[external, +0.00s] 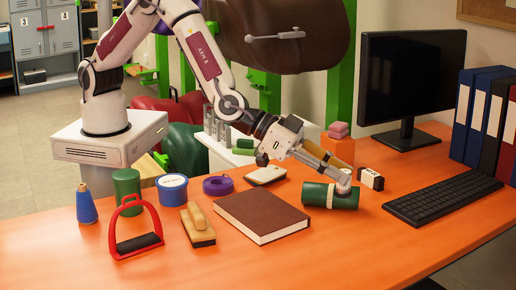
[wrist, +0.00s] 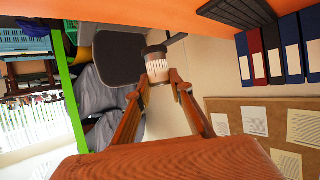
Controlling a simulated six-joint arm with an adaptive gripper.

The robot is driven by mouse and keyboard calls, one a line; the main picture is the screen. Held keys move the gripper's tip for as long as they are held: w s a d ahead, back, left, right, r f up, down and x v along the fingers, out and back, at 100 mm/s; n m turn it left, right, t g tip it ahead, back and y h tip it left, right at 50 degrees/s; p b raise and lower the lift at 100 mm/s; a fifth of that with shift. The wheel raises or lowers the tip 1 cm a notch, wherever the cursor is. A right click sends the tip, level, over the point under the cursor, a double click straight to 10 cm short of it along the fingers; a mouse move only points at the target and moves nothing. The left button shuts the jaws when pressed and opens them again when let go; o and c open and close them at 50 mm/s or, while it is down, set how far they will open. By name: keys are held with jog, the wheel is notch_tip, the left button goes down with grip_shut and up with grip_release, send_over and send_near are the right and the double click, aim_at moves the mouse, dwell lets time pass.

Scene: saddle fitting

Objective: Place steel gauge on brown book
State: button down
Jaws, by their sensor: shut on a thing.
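The brown book (external: 262,212) lies flat and closed on the orange desk, its cover bare. My gripper (external: 343,176) is low over the desk to the right of the book and apart from it. It is shut on a small silvery piece, which I take for the steel gauge (external: 343,188); my fingers hide part of it. The piece shows in front of a dark green cylinder with a pale band (external: 318,195); I cannot tell whether they touch. In the wrist view my fingers (wrist: 159,75) converge near a dark-ended, pale-striped object (wrist: 157,67); the gauge is not clear there.
A black-and-white block (external: 371,179) is just right of my gripper. A keyboard (external: 442,200) and monitor (external: 408,82) stand farther right. A wooden brush (external: 198,226), red stirrup (external: 136,226) and purple tape (external: 217,185) are left of the book. The front desk is clear.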

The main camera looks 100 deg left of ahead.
jog(key=s, duration=1.1)
jog(key=n+y, duration=0.1)
send_over(254, 208)
jog(key=shift+w+f, duration=0.1)
jog(key=shift+f, duration=0.05)
jog(key=shift+d, duration=0.1)
jog(key=shift+f, duration=2.95)
jog(key=shift+f, duration=2.1)
jog(key=shift+f, duration=0.1)
